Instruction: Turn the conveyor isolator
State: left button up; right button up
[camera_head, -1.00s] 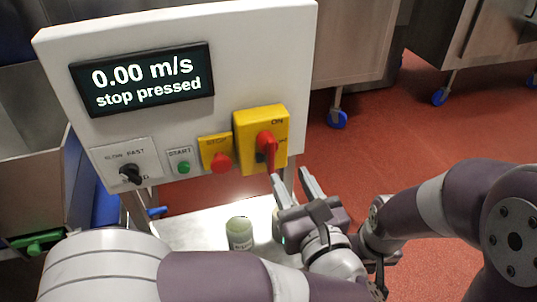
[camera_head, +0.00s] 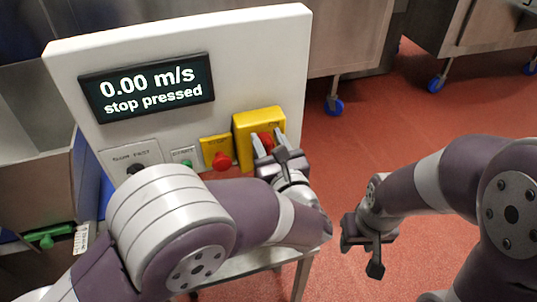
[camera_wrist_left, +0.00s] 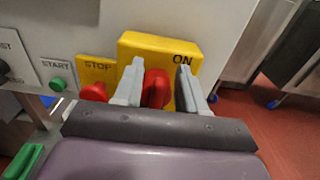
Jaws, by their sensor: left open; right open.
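The conveyor isolator is a yellow box (camera_head: 245,124) with a red handle (camera_head: 266,138) at the right end of the white panel. In the left wrist view the yellow box (camera_wrist_left: 160,44) shows "ON", and the red handle (camera_wrist_left: 156,88) stands roughly upright in that picture. My left gripper (camera_head: 268,143) is open, with one finger on each side of the handle. A small gap shows on the right finger's side; contact on the left side is unclear. My right gripper (camera_head: 368,244) is open and empty, away from the panel, over the floor.
Left of the isolator are a red stop button (camera_head: 222,161), a green start button (camera_head: 187,163) and a slow/fast selector, partly hidden by my left arm. The display (camera_head: 147,87) reads "0.00 m/s stop pressed". Red floor (camera_head: 400,120) is clear to the right.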

pick_arm(q)
jog(key=c, duration=0.7)
jog(key=m, duration=0.2)
jog(key=d+m+p, duration=0.1)
jog(key=m, duration=0.2)
jog(key=shift+w+d+f+m, duration=0.1)
jog(key=shift+w+m, duration=0.1)
jog(key=shift+m, duration=0.1)
grip_shut()
jog(key=f+m+p, duration=0.1)
jog(key=m, duration=0.3)
jog(key=d+f+m+p, duration=0.1)
jog(key=m, duration=0.3)
jog(key=m+p, duration=0.2)
jog(key=m, duration=0.2)
jog(key=shift+w+d+f, duration=0.2)
jog(key=shift+d+f, duration=0.05)
jog(key=shift+f, duration=0.15)
jog(key=o, duration=0.9)
grip_release()
jog(key=shift+o, duration=0.2)
jog(key=v, duration=0.5)
jog(key=shift+d+r, duration=0.15)
jog(key=shift+r, duration=0.05)
